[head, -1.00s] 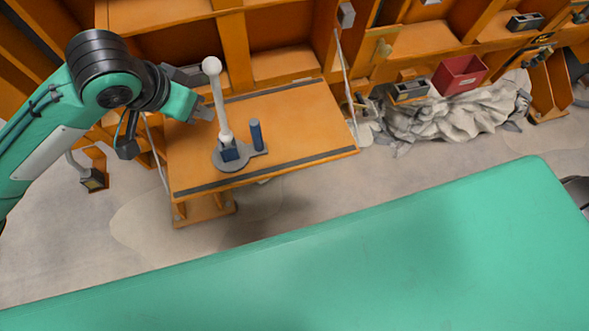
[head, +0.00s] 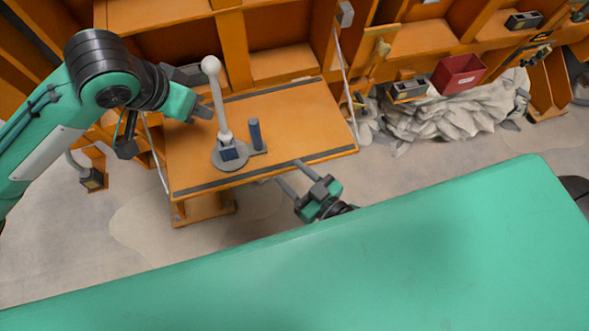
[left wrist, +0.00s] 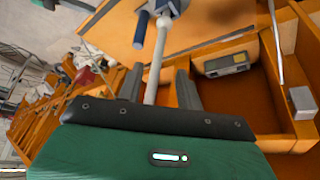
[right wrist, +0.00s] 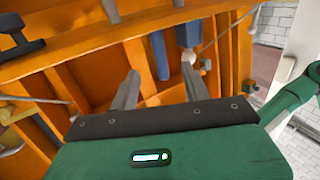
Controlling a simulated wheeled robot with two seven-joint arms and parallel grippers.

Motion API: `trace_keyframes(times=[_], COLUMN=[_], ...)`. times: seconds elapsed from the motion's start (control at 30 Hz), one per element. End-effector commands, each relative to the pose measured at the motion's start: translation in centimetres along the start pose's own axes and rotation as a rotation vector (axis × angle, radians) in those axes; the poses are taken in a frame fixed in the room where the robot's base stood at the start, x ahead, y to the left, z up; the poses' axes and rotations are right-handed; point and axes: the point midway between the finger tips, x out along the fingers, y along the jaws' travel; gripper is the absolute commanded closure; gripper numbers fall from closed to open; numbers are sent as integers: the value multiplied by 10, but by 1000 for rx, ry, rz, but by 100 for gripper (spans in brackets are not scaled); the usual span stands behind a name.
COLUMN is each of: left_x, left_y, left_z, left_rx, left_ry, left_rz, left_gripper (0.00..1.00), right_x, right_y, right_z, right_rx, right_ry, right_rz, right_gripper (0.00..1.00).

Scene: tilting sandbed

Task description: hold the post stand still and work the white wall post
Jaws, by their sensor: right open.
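The white wall post (head: 216,90), with a round ball top, stands nearly upright in a blue block (head: 230,152) on the grey post stand (head: 222,163). A short dark blue post (head: 256,135) stands on the same stand. My left gripper (head: 200,110) is beside the white post's upper part. In the left wrist view the white post (left wrist: 154,75) runs between its open fingers (left wrist: 160,84), with gaps visible on both sides. My right gripper (head: 289,172) is open and empty at the board's front edge, apart from the stand. The blue post (right wrist: 160,55) shows ahead of its fingers (right wrist: 163,76).
The stand sits on an orange board (head: 305,120) with dark strips. Its right part is clear. Orange shelving rises behind. A red bin (head: 458,74) and a crumpled grey sheet (head: 445,113) lie right. My green body fills the foreground.

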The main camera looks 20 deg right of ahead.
Motion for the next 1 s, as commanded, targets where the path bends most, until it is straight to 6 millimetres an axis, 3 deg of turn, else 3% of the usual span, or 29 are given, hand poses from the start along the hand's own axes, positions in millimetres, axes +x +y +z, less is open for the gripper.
trace_keyframes(times=[0.1,0.27,0.8,1.0], left_x=[0,0,0,0], left_y=[0,0,0,0], left_z=[0,0,0,0], left_rx=[0,0,0,0], left_ry=[0,0,0,0], left_rz=[0,0,0,0], left_gripper=[64,64,64,64], right_x=[4,16,107,131], right_y=[3,4,4,4], right_z=[-13,-17,-19,-19], right_rx=[-8,-9,-10,-9], right_ry=[28,36,34,33], right_rz=[2,3,3,3], right_gripper=[52,52,52,52])
